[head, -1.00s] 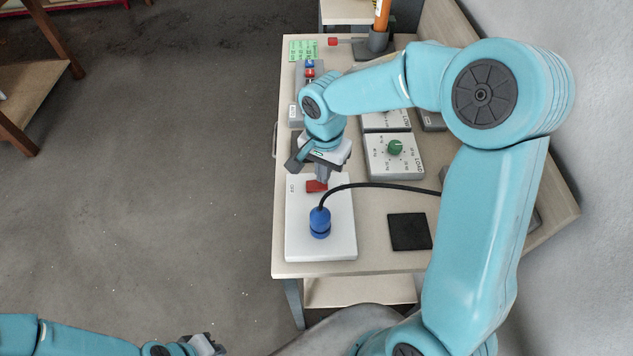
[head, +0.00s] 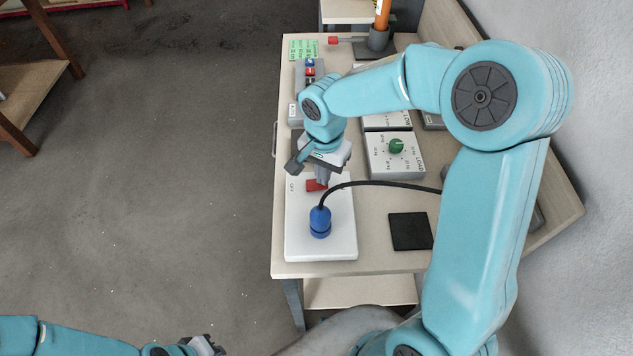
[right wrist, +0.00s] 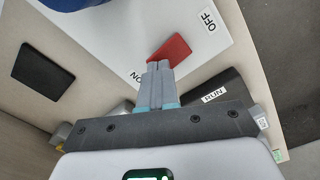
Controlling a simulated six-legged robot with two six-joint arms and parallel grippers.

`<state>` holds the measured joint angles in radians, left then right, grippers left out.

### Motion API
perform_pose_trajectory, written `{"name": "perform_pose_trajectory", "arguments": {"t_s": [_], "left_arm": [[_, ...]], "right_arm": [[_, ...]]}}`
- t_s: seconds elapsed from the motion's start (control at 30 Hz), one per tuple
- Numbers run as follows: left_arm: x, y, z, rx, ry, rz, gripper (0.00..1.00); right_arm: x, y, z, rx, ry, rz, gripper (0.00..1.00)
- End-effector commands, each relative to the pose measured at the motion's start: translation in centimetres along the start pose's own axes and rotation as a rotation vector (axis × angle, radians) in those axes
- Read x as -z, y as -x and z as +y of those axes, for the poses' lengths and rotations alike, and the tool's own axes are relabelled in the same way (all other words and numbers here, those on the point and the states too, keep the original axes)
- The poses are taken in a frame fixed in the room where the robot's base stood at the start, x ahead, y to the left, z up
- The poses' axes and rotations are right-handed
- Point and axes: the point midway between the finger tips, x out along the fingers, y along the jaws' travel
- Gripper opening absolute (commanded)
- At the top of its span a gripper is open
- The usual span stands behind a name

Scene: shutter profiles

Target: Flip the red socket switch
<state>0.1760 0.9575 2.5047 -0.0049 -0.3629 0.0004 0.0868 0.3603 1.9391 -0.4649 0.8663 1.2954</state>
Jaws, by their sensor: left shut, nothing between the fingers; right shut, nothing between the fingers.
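The red socket switch (head: 316,185) is on the white socket board (head: 335,225), beside the blue plug (head: 320,222) with its black cable. My right gripper (head: 322,180) is shut and empty, with its fingertips at the switch. In the right wrist view the shut fingers (right wrist: 157,66) reach the lower edge of the red switch (right wrist: 169,48), which lies between the labels OFF and ON. I cannot tell if they touch. The fingers hide part of the switch in the head view. My left gripper (head: 205,345) is shut and empty, low at the left over the floor.
The black cable (head: 385,184) runs right from the plug and passes behind my right arm. A black square pad (head: 410,231) and a box with a green knob (head: 395,154) are on the table (head: 375,262). The floor left of the table is clear.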

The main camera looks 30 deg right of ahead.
Motion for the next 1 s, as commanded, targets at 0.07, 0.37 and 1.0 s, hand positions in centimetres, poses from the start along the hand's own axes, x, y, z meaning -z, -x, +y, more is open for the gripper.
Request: {"name": "perform_pose_trajectory", "arguments": {"t_s": [0.07, 0.37, 1.0], "left_arm": [[0.0, -0.2, -0.1, 0.0, 0.0, 0.0, 0.0], [0.0, -0.6, -0.2, 0.0, 0.0, 0.0, 0.0], [0.0, 0.6, 0.2, 0.0, 0.0, 0.0, 0.0]], "right_arm": [[0.0, -0.2, 0.0, 0.0, 0.0, 0.0, 0.0], [0.0, -0.7, 0.0, 0.0, 0.0, 0.0, 0.0], [0.0, 1.3, 0.0, 0.0, 0.0, -0.001, 0.0]]}}
